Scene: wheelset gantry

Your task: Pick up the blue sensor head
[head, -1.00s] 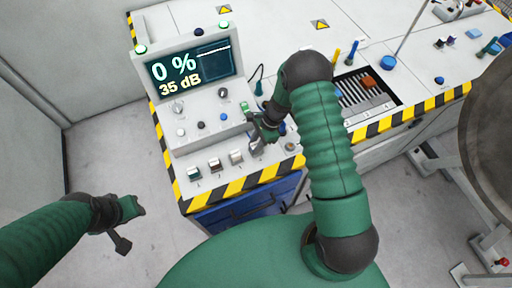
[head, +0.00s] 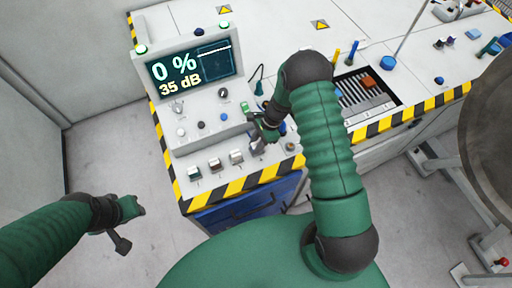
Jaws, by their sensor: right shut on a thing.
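My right gripper (head: 258,139) is at the front right of the sloped control console, fingers pointing down. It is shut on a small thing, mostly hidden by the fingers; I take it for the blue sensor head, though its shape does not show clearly. A blue patch (head: 282,128) shows just right of the gripper, partly behind my arm; I cannot tell what it belongs to. My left gripper (head: 122,243) hangs over the bare floor at the lower left, away from the console; its jaws are too small to read.
Several small blocks (head: 215,165) stand in a row along the console's front edge. A display (head: 190,68) reads 0 % and 35 dB. Right of my arm is a slotted tray (head: 362,97) with an orange piece (head: 368,81). A large dark round part (head: 490,130) stands at far right.

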